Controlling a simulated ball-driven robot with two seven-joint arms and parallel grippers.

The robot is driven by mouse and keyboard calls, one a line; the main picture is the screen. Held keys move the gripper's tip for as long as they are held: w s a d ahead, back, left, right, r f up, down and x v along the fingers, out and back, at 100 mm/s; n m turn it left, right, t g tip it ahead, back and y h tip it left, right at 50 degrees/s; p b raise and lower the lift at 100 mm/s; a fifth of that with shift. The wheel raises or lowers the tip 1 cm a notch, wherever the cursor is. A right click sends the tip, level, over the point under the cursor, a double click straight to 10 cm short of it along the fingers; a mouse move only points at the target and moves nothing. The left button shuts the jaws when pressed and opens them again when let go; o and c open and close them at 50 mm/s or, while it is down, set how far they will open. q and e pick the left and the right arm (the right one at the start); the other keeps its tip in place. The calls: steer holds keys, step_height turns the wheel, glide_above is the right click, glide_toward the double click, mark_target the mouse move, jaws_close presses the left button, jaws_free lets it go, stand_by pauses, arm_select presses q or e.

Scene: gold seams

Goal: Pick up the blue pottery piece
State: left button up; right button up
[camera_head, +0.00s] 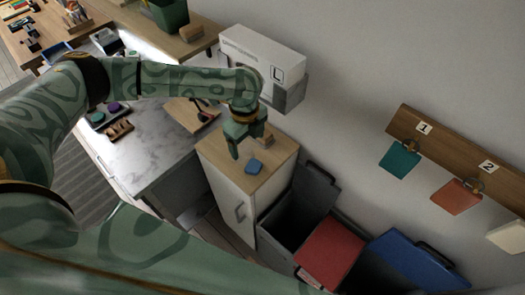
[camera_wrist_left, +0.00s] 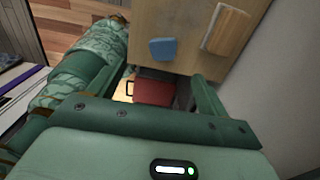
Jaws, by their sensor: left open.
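The blue pottery piece (camera_head: 254,166) is a small flat blue shape lying on the wooden top of a narrow white cabinet (camera_head: 228,186). It also shows in the left wrist view (camera_wrist_left: 162,48), near the top middle, beyond the fingers. My left gripper (camera_head: 247,147) is open and empty, pointing down above the cabinet top. It is apart from the piece, which shows just in front of it. In the left wrist view my two fingers (camera_wrist_left: 163,82) are spread, with nothing between them. My right gripper is not in view.
A wooden block (camera_wrist_left: 226,29) lies on the same top, beside the blue piece. A white box marked L (camera_head: 262,55) sticks out from the wall behind. Bins with an open grey lid (camera_head: 315,190), a red lid (camera_head: 331,247) and a blue lid (camera_head: 408,262) stand to the right.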

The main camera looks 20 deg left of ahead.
arm_select(q)
steer(key=b, duration=0.2)
glide_above(251, 165)
steer(key=f, duration=0.5)
steer(key=shift+s+a+f, duration=0.1)
steer(key=shift+s+f, duration=0.3)
steer(key=f, duration=0.2)
steer(key=f+b, duration=0.1)
steer(key=f, duration=0.1)
steer(key=w+f, duration=0.1)
steer(key=shift+f, duration=0.4)
steer(key=c, duration=1.1)
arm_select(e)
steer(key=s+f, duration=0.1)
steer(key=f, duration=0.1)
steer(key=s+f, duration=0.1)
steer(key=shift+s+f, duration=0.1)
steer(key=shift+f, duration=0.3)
